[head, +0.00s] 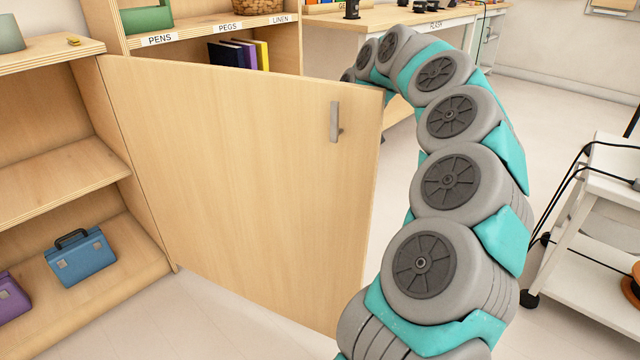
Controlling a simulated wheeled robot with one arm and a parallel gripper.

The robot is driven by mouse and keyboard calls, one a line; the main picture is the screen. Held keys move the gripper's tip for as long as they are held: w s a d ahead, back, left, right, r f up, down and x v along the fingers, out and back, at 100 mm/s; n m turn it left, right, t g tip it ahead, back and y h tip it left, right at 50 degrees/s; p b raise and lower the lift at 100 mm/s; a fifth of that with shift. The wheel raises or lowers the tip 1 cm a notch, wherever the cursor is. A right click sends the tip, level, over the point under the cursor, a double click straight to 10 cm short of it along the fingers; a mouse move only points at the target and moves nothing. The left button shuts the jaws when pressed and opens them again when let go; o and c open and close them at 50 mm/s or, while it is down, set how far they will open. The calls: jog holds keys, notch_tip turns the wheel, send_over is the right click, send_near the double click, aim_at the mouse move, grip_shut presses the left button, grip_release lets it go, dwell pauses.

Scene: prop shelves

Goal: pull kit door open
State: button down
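The kit door (230,170) is a light wooden panel hinged on its left edge to the shelf unit. It stands swung out from the shelf, so the shelf bays to its left are exposed. A grey vertical handle (335,122) sits near its upper right corner. My teal and grey arm curves up along the right of the door, and its far end passes behind the door's upper right edge. My gripper is hidden there, so its state and any contact with the door cannot be seen.
The open shelf holds a blue case (80,258) and a purple case (12,298). Books (238,55) stand on the shelf behind the door. A white cart (590,215) with black cables stands at right. Floor shows below the door and between arm and cart.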

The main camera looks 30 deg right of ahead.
jog(key=shift+w+d, duration=0.15)
jog(key=shift+w, duration=0.15)
jog(key=c, duration=0.9)
grip_release()
jog(key=shift+d+r, duration=0.1)
jog(key=p+v, duration=0.1)
jog(key=v, duration=0.6)
jog(key=shift+r, duration=0.25)
jog(key=shift+s+d, duration=0.1)
